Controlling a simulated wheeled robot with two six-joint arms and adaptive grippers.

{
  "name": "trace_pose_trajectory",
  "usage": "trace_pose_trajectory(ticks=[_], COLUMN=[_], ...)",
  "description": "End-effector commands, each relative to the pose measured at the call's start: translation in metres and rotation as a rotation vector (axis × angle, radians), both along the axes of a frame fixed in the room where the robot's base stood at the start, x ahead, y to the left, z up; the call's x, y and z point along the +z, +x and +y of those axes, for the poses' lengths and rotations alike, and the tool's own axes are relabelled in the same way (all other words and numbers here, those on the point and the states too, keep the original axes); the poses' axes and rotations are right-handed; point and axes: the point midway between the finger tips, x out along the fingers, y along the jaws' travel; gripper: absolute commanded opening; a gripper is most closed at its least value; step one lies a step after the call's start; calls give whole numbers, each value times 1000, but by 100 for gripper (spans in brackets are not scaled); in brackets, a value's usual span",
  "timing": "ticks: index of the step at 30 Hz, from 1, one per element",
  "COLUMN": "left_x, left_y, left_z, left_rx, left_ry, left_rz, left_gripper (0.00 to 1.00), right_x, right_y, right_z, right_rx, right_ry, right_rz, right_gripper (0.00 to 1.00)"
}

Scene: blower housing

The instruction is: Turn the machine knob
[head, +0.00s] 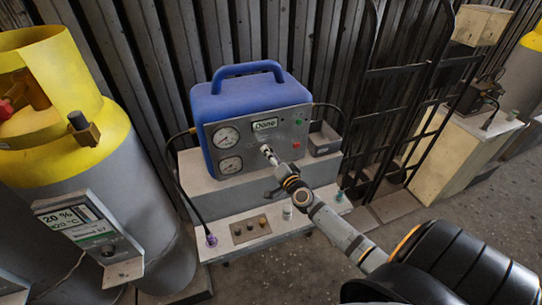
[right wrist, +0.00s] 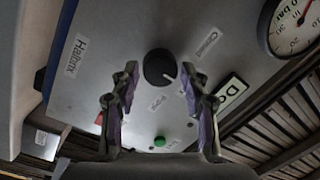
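The blue machine (head: 247,95) stands on a pale bench against the wall, with a grey front panel that carries two round gauges. The machine knob (right wrist: 158,68) is black and round with a white pointer mark, and shows in the right wrist view. My right gripper (head: 268,152) is at the panel in the head view and covers the knob there. In the right wrist view my right gripper (right wrist: 160,76) is open. Its purple-padded fingertips are on either side of the knob, with visible gaps; I cannot tell the depth between tips and knob. My left gripper is not in view.
A green button (right wrist: 160,142) and a red button (head: 295,146) sit on the panel near the knob. A gas cylinder (head: 130,180) with a yellow top stands at the left. A black hand truck (head: 385,110) stands right of the machine. Hoses hang at both sides.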

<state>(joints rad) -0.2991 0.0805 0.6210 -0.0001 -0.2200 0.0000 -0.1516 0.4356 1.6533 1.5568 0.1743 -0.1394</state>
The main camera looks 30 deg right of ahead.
Motion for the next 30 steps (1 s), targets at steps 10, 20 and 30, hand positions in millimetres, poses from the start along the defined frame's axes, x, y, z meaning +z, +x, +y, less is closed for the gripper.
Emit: trace_pose_trajectory(ticks=[10, 20, 30], left_x=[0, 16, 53], left_y=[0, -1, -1], left_z=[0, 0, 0], left_rx=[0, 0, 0], left_ry=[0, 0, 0], left_rz=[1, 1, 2], left_gripper=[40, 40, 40], right_x=[0, 4, 8], right_y=[0, 0, 0], right_z=[0, 0, 0], right_rx=[0, -2, -1], right_ry=[-2, -93, -374], right_rz=[0, 23, 91], right_gripper=[6, 5, 6])
